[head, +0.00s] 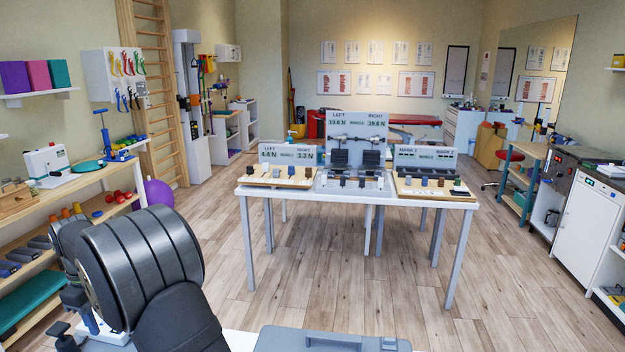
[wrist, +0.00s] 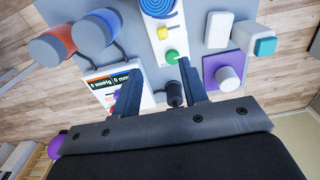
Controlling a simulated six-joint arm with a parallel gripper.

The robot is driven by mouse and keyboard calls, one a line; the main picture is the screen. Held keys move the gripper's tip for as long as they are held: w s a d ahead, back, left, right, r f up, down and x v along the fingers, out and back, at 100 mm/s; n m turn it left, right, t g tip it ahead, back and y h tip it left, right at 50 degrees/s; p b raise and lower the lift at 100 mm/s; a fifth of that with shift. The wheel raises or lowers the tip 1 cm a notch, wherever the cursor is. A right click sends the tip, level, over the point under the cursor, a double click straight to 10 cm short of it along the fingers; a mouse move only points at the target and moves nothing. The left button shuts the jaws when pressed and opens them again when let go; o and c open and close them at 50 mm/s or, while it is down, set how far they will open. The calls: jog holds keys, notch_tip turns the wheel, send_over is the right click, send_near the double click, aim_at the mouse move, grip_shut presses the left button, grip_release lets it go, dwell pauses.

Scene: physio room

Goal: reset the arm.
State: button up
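My gripper (wrist: 156,76) shows in the wrist view, with its two dark fingers spread apart and nothing held between them. Beyond the fingers are a white panel (wrist: 103,78) with "0 mmHg" readings, a green knob (wrist: 172,56) and a black cylinder (wrist: 175,93). The depth between the fingers and these things is hard to tell; no contact is clear.
A white table (head: 355,202) with display panels (head: 357,127) stands mid-room with clear floor (head: 340,285) before it. A wooden shelf unit (head: 75,240) is near my arm.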

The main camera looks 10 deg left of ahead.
notch_tip(320, 180, down, 14)
jog(key=shift+r, duration=0.1)
jog(key=shift+s, duration=0.4)
jog(key=o, duration=1.3)
jog(key=d+r+m+y, duration=0.2)
jog(key=d+r+m, duration=0.2)
jog(key=r+m, duration=0.5)
jog(key=d+r+m+y, duration=0.3)
jog(key=d+r+m, duration=0.1)
jog(key=r+m, duration=0.45)
jog(key=shift+m, duration=0.25)
jog(key=x, duration=1)
jog(key=shift+w+d, duration=0.15)
